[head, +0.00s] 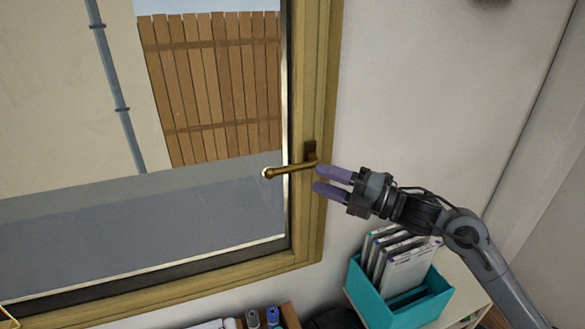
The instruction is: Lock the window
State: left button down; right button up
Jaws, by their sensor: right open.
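The window has a wooden frame (304,90) and fills the left of the head view, its sash looking closed against the frame. Its brass handle (285,171) sticks out to the left from a mount on the right side of the frame, lying nearly horizontal with its round tip over the glass. My right gripper (317,178) is open, with two purple fingers pointing left. The upper fingertip is close to the pivot end of the handle; I cannot tell whether they touch. Nothing is seen between the fingers. My left gripper is not in view.
A teal file box (356,287) with several folders stands on a low cabinet below my right arm. A wooden holder (289,315) with bottles or markers is at the bottom centre. The wall (430,90) right of the window is clear.

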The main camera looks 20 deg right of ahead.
aim_at(292, 169)
jog(key=p+x, duration=0.2)
jog(key=x, duration=0.4)
jog(key=shift+w+a+r, duration=0.2)
jog(key=shift+x, duration=0.75)
jog(key=shift+f, duration=0.15)
grip_shut()
